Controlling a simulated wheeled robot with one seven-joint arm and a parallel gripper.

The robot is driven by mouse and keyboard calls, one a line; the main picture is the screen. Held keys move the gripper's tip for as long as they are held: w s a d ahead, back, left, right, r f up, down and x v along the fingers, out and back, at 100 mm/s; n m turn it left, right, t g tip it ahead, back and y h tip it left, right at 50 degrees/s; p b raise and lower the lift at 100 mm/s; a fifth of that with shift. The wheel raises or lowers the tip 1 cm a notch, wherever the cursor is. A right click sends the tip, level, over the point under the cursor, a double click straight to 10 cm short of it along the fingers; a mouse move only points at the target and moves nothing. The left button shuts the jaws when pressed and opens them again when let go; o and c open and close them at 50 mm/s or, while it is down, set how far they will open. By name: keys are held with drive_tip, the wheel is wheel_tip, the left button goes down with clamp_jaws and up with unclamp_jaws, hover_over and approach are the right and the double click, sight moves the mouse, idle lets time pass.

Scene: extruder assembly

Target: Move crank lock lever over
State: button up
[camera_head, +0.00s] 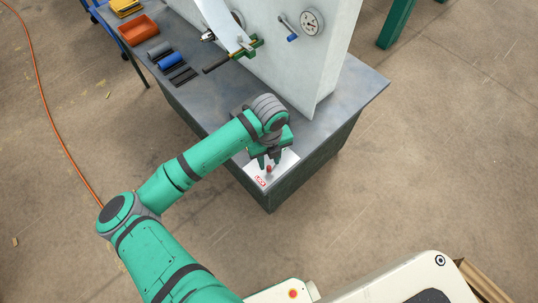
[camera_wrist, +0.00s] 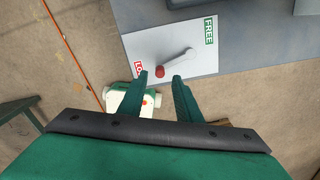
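The crank lock lever (camera_wrist: 178,60) is a light grey arm with a red knob (camera_wrist: 160,71) at its end, mounted on a white plate (camera_wrist: 145,44). The plate carries a green "FREE" label (camera_wrist: 210,30) and a red label starting "LO" (camera_wrist: 139,66), partly hidden by a finger. The knob end points to the "LO" side. My gripper (camera_wrist: 160,77) is open, with a fingertip on either side of the knob in the wrist view. Contact cannot be told. In the head view my gripper (camera_head: 267,160) is over the plate, close above the red knob (camera_head: 269,168).
The plate lies at the near corner of a grey workbench (camera_head: 350,92). A tall pale machine housing (camera_head: 315,65) stands behind, with a dial (camera_head: 311,21) and a blue-handled crank (camera_head: 291,37). An orange bin (camera_head: 138,30) and dark and blue rolls (camera_head: 170,60) lie at the far left.

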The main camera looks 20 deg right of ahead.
sight(269, 167)
drive_tip(key=shift+f, duration=1.75)
drive_tip(key=shift+f, duration=0.1)
drive_tip(key=c, duration=0.7)
